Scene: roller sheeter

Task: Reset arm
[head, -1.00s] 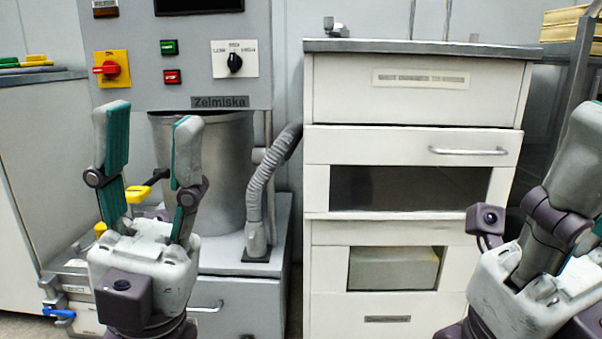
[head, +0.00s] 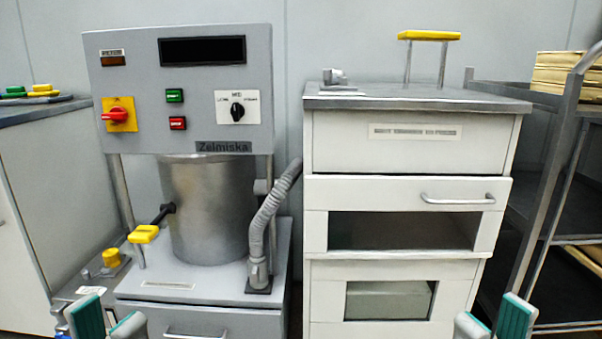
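My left gripper (head: 108,318) shows only its fingertips at the bottom left edge of the head view. The two fingertips with green pads stand apart, with nothing seen between them. My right gripper (head: 492,322) shows only its fingertips at the bottom right edge, also apart, with nothing seen between them. The wrists and arms are out of the picture. Both grippers appear in front of the machines, and neither is seen touching anything.
A grey machine (head: 222,85) with a control panel and metal cylinder (head: 208,210) stands at the left. A white cabinet (head: 406,140) with a yellow-topped handle (head: 430,36) stands at centre right. A dark rack (head: 562,140) holds yellowish stacked items (head: 560,70) at far right.

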